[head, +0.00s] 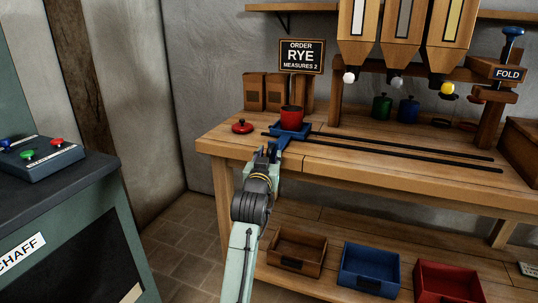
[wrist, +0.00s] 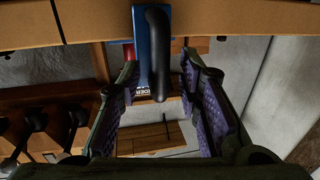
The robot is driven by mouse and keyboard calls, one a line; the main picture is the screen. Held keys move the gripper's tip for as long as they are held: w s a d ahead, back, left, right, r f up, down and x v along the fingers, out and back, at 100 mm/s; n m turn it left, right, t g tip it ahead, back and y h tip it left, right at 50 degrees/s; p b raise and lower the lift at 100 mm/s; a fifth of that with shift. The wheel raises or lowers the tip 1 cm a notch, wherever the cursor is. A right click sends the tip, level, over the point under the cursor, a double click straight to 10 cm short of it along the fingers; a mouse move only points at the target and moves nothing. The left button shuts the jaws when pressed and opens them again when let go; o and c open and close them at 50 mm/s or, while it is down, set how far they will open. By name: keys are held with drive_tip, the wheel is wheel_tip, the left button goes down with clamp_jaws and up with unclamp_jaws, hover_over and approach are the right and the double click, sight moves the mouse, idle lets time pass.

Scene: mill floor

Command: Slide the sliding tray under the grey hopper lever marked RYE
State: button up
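The blue sliding tray (head: 297,133) sits at the left end of two dark rails on the bench, with a red canister (head: 291,119) standing on it. The grey hopper lever knob (head: 397,83) hangs under the middle hopper, to the right of the tray; no RYE mark is legible on it. My gripper (head: 270,155) is at the bench's front edge, just in front of the tray. In the wrist view the tray (wrist: 141,45) and its black handle (wrist: 157,50) show between my open fingers (wrist: 160,65), with gaps visible on both sides.
White (head: 349,77) and yellow (head: 447,88) knobs flank the grey one. A red lid (head: 242,127) lies left of the tray. Green (head: 381,107) and blue (head: 408,110) canisters stand behind the rails (head: 400,150), which are clear. An order board (head: 301,56) reads RYE, MEASURES 2.

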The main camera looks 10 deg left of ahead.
drive_tip(key=shift+w, duration=0.2)
clamp_jaws()
idle(0.3)
idle(0.5)
